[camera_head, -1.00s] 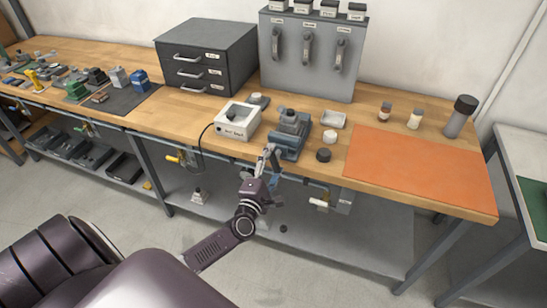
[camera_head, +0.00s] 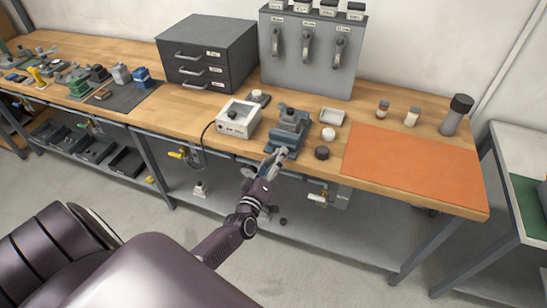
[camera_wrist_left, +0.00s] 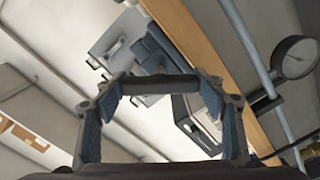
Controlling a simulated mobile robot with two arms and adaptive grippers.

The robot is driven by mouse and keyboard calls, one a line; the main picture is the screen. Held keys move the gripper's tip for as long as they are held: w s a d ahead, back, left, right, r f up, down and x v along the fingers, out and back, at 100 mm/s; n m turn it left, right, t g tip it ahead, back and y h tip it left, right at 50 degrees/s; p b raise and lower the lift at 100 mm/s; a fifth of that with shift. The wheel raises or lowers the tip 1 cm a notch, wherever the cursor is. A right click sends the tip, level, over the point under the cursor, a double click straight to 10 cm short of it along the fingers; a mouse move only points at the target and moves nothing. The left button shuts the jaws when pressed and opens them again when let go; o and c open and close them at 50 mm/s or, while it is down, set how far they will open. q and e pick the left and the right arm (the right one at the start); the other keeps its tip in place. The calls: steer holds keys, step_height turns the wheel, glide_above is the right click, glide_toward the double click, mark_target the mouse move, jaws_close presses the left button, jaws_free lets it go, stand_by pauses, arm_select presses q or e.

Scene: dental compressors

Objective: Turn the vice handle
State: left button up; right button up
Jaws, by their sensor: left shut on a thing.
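The blue-grey vice (camera_head: 290,125) stands at the front edge of the wooden workbench, right of a white box. It also shows in the left wrist view (camera_wrist_left: 155,55), beyond my fingers. My left gripper (camera_head: 275,155) reaches up to the front of the vice from below. In the left wrist view the dark vice handle (camera_wrist_left: 160,84) spans between the two fingertips of my left gripper (camera_wrist_left: 160,90), which is shut on it. In the head view the gripper hides most of the handle. My right gripper is not in view.
The white box (camera_head: 238,118) with a cord stands left of the vice. A dark round puck (camera_head: 322,153) and a white one (camera_head: 328,134) lie to its right, before an orange mat (camera_head: 412,168). A gauge (camera_wrist_left: 295,57) and rail run under the bench edge.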

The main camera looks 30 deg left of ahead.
arm_select(q)
steer(key=shift+f+m+p, duration=0.1)
steer(key=shift+m+p, duration=0.4)
steer(key=shift+m, duration=1.7)
steer(key=o, duration=1.1)
steer(key=shift+o, duration=0.5)
steer(key=shift+s, duration=0.1)
steer(key=v, duration=1.2)
